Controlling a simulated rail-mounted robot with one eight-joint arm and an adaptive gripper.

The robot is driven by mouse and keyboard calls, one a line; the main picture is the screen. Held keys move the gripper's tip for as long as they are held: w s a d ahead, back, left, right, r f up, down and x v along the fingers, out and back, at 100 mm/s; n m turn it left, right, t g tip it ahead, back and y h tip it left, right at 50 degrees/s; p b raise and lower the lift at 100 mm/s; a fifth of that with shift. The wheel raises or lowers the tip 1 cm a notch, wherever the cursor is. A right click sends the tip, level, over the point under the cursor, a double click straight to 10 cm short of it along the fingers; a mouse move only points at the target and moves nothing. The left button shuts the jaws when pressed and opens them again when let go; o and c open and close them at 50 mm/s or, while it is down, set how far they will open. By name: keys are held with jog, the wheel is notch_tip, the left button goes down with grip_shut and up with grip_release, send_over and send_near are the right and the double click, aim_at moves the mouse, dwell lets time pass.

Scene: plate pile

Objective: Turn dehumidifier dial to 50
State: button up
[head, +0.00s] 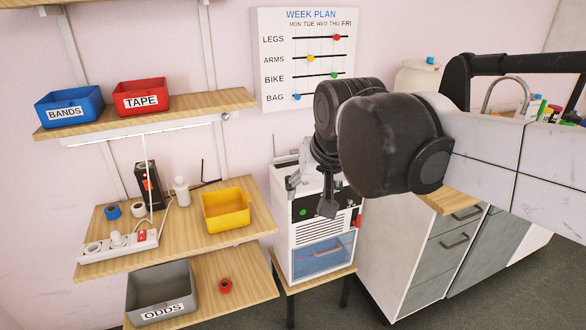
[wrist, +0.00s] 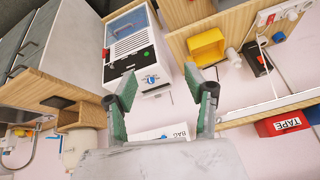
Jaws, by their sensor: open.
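The dehumidifier (head: 318,234) is a white box with a black front panel, a slatted grille and a clear blue tank. A green spot (head: 303,212) shows on the panel; a small red part (head: 358,221) is at its right edge. My gripper (head: 311,197) is open and empty in front of and above the panel, partly hiding the box's top. In the wrist view my gripper (wrist: 158,74) has its green-padded fingers spread towards the dehumidifier (wrist: 127,28). A small blue-and-white round part (wrist: 151,78) lies between the fingertips. I cannot read a dial setting.
The dehumidifier stands on a small wooden stool (head: 345,270). Shelves at left hold a yellow bin (head: 227,209), a power strip (head: 117,245) and a grey ODDS bin (head: 161,293). A week plan board (head: 306,60) hangs above. A cabinet (head: 420,260) stands close at right.

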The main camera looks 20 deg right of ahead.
jog(key=w+d+r+m+g, duration=0.1)
jog(key=w+r, duration=0.1)
jog(key=w, duration=0.4)
jog(key=w+d+r+m, duration=0.2)
jog(key=w+r, duration=0.1)
jog(key=w, duration=0.4)
jog(key=w+d+f+m+g+p, duration=0.1)
jog(key=w+d+f+m, duration=0.15)
jog(key=w, duration=0.55)
jog(key=w+d+f+m+g+p, duration=0.1)
jog(key=w+d+f+m, duration=0.15)
jog(key=w, duration=0.55)
jog(key=w+d+f+m+g+p, duration=0.1)
jog(key=w+d+f, duration=0.15)
jog(key=w, duration=0.55)
jog(key=w+d+f+m+g, duration=0.25)
jog(key=w+d+f, duration=0.4)
jog(key=f, duration=0.35)
jog(key=shift+m+t, duration=0.25)
jog(key=shift+t, duration=0.1)
jog(key=f, duration=0.4)
jog(key=f+p, duration=0.1)
jog(key=f, duration=0.3)
jog(key=a+f+p, duration=0.1)
jog(key=f, duration=0.4)
jog(key=shift+w, duration=0.3)
jog(key=c, duration=1.1)
